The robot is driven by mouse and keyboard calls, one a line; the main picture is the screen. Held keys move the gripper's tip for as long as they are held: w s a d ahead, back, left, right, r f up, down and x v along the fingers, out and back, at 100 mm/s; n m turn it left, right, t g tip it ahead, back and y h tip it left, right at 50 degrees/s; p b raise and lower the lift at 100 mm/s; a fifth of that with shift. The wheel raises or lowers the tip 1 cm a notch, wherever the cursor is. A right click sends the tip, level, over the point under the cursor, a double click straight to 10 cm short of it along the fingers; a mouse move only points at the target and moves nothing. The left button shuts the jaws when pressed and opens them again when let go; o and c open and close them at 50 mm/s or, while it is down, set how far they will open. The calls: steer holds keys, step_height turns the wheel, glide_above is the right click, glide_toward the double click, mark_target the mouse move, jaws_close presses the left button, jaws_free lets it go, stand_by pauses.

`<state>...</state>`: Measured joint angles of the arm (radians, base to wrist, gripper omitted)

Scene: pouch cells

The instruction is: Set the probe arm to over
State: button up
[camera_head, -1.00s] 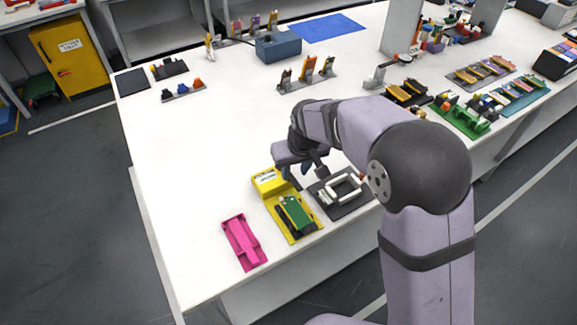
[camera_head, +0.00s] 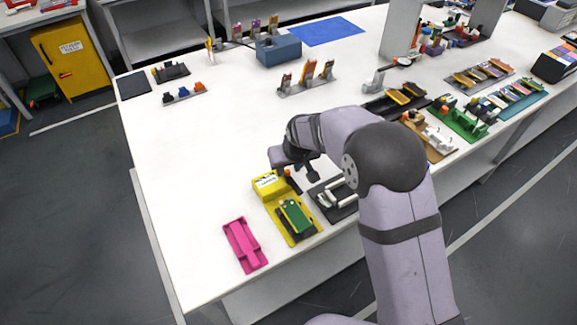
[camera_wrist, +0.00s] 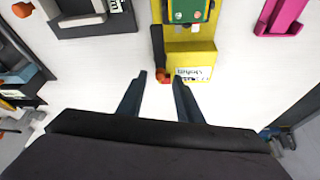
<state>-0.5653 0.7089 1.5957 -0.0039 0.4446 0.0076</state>
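A yellow fixture (camera_head: 306,236) with a green board (camera_head: 294,215) and a labelled yellow block (camera_head: 268,184) stands near the table's front edge. In the wrist view, a dark bar with an orange-red knob (camera_wrist: 164,76) runs along the left of the labelled block (camera_wrist: 194,74); it looks like the probe arm. My gripper (camera_wrist: 159,75) is open, with its two fingers apart and the knob just beyond and between their tips in the picture. I cannot tell whether they touch it. In the head view my gripper (camera_head: 291,172) hangs over the far end of the fixture, partly hiding the bar.
A pink tray (camera_head: 244,244) lies left of the fixture. A dark plate with white parts (camera_head: 336,196) lies close on its right, partly behind my arm. Further right are several coloured fixtures (camera_head: 462,122). The table's middle left is clear.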

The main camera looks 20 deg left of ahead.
steer(key=shift+w+a+f, duration=0.1)
steer(key=shift+w+f, duration=0.05)
steer(key=shift+f, duration=0.35)
steer(key=shift+c, duration=0.6)
jaws_close()
